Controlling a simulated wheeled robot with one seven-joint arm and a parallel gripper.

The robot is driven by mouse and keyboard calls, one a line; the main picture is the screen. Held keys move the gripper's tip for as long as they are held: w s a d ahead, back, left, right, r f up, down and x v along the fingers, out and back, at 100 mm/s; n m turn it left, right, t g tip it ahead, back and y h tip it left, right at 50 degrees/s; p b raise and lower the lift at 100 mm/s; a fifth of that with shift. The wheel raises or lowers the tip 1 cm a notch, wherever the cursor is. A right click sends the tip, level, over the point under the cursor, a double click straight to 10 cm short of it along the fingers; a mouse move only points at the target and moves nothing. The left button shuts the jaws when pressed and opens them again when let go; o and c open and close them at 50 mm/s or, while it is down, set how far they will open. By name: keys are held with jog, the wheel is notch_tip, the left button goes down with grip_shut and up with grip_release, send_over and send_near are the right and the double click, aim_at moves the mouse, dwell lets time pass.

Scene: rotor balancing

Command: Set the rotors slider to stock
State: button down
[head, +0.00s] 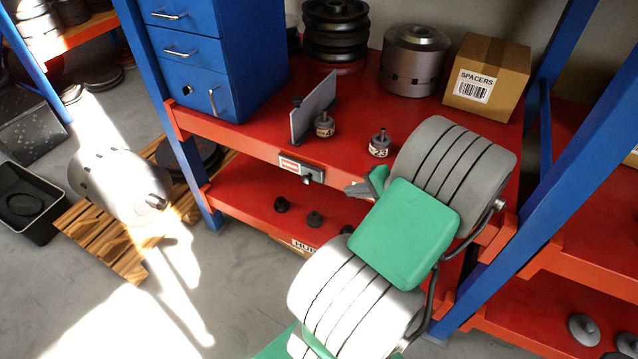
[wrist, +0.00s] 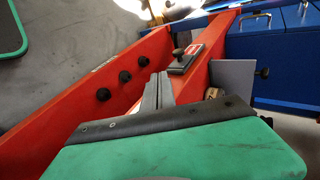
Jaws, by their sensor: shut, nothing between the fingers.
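The rotors slider (head: 300,168) is a small plate on the front edge of the red shelf. It shows a red label with pale lettering too small to read, and a dark knob at its right end in the head view. In the wrist view the slider (wrist: 187,58) lies just beyond my fingertips, its dark knob standing out from the plate. My gripper (head: 357,190) is shut and empty, to the right of the slider and in front of the shelf edge. In the wrist view my gripper (wrist: 158,88) shows two grey fingers together, apart from the knob.
A grey upright plate (head: 313,107) and two small labelled weights (head: 324,124) (head: 379,145) stand on the shelf (head: 240,133) above. A blue drawer cabinet (head: 225,55), a silver rotor (head: 414,60) and a spacers box (head: 487,75) stand behind. Several dark knobs (head: 314,219) line the lower shelf.

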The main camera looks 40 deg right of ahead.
jog(key=p, duration=0.2)
send_near(308, 177)
jog(key=w+f, duration=0.4)
jog(key=f, duration=0.3)
jog(key=shift+s+a+r, duration=0.15)
jog(key=shift+a+r, duration=0.1)
jog(key=shift+a, duration=0.05)
